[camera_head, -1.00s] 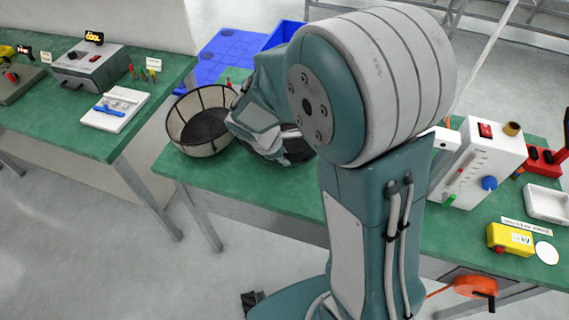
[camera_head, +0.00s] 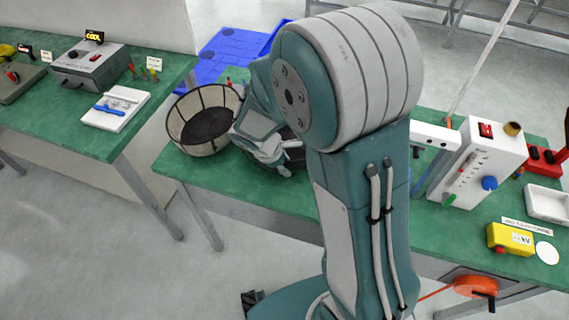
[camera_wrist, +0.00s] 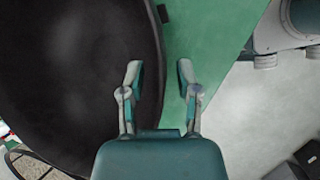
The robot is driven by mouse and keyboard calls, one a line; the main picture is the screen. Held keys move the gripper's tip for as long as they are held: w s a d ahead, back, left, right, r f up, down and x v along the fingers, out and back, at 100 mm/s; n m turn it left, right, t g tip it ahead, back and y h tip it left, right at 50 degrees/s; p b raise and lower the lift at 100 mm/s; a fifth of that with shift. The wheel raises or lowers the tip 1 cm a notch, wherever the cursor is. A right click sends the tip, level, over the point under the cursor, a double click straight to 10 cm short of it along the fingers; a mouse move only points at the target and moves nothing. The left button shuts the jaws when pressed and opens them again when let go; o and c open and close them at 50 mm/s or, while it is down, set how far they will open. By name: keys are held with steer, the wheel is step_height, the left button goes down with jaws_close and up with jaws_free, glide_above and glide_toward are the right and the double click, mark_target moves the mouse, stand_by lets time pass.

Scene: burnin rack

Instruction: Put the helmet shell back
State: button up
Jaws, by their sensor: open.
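The helmet shell (camera_wrist: 75,85) looks like a large dark round bowl and fills the left of the wrist view. In the head view only dark parts of it show beside and behind my gripper, on the green bench. My gripper (camera_wrist: 160,75) is open, with one finger over the dark shell and the other over the green bench top, so the shell's rim runs between them. Whether a finger touches the rim I cannot tell. In the head view my gripper (camera_head: 270,152) is low over the bench, just right of a round mesh-sided basket (camera_head: 183,110).
The green bench (camera_head: 235,205) also holds a white control box (camera_head: 480,160), a yellow meter (camera_head: 508,239) and a white tray (camera_head: 548,203) on the right. A second green bench (camera_head: 60,118) stands left across a gap. Blue plastic bins (camera_head: 232,55) lie behind.

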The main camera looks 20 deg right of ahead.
steer(key=w+v, duration=0.1)
steer(key=v, duration=1)
steer(key=s+d+r+m+t+y, duration=0.2)
steer(key=s+r+m, duration=0.3)
steer(key=s+m, duration=0.2)
steer(key=s+d+r+m+t+y, duration=0.2)
steer(key=s+r+m, duration=0.4)
steer(key=s, duration=0.3)
steer(key=shift+s+d+r+m+t+y, duration=0.3)
steer(key=shift+s+d+r+m+y, duration=0.15)
steer(key=shift+m, duration=0.45)
steer(key=shift+w+f, duration=0.1)
